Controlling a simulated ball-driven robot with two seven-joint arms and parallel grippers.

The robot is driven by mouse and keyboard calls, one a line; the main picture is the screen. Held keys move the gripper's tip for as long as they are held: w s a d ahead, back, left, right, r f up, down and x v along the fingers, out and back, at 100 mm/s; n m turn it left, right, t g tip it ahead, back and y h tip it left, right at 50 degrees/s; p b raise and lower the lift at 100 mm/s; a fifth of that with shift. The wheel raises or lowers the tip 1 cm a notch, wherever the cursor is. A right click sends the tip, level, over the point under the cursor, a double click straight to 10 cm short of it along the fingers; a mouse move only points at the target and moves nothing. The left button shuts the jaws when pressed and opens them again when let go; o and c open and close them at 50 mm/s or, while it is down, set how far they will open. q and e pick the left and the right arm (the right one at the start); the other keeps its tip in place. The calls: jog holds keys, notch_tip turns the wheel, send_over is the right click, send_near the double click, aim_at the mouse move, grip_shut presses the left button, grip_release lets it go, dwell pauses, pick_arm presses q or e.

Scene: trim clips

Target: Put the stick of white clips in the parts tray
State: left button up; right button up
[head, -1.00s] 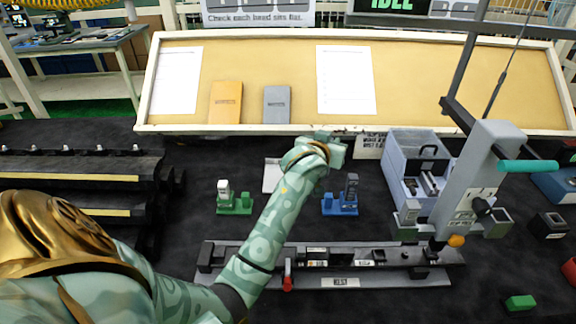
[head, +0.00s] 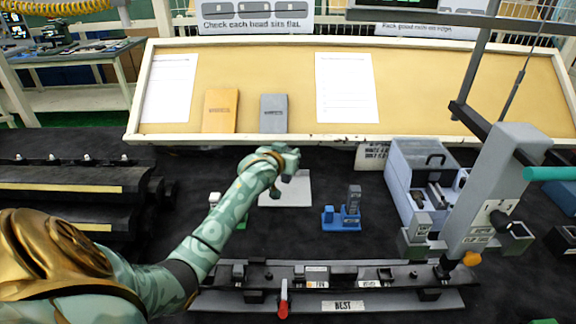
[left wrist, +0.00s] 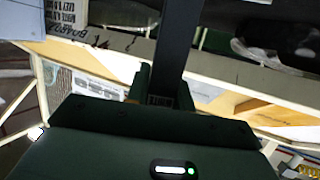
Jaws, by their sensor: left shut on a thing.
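My left gripper (head: 288,165) is above the back of the bench, over or just behind a flat white rectangle (head: 294,192) that may be the parts tray. In the left wrist view a long dark stick (left wrist: 179,45) runs up from between the fingers of my left gripper (left wrist: 168,96), which is shut on it. A small label shows near its base; I cannot tell the clips' colour. In the head view the held stick is not clear. A green stand with a white-topped piece (head: 214,199) is partly behind my forearm. My right gripper is not in view.
A blue stand (head: 341,218) holds a grey upright piece. A grey-blue box (head: 418,165) and a tall grey press (head: 497,190) stand at right. A long dark fixture (head: 340,275) with a red lever lies in front. Black stepped racks (head: 60,195) are at left.

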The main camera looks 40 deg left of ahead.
pick_arm(q)
jog(key=f, duration=0.1)
jog(key=f+b, duration=0.1)
jog(key=f, duration=0.2)
jog(key=shift+a+b, duration=0.3)
jog(key=shift+r, duration=0.15)
jog(key=o, duration=1)
